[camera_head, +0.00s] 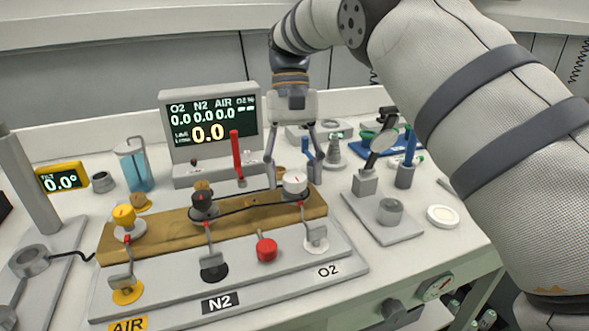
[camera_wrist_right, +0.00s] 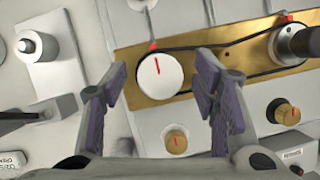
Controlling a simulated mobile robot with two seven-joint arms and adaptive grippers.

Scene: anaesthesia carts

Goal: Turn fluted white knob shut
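The white knob (camera_head: 295,184) stands at the right end of the brass bar (camera_head: 250,208), above the O2 label. The right wrist view shows its round white face (camera_wrist_right: 160,75) with a red line; fluting is too small to make out. My right gripper (camera_head: 292,168) points down just above and behind the knob. In the wrist view its two purple-padded fingers (camera_wrist_right: 162,92) are spread wide, with the knob between and beyond their tips. I see no clear contact. My left gripper is not in view.
A black knob (camera_head: 203,206) and a yellow knob (camera_head: 124,216) share the bar; a dark belt runs between the black and white knobs. A red upright rod (camera_head: 237,153) and a display (camera_head: 211,125) reading 0.0 stand behind. A stand (camera_head: 389,211) is at right.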

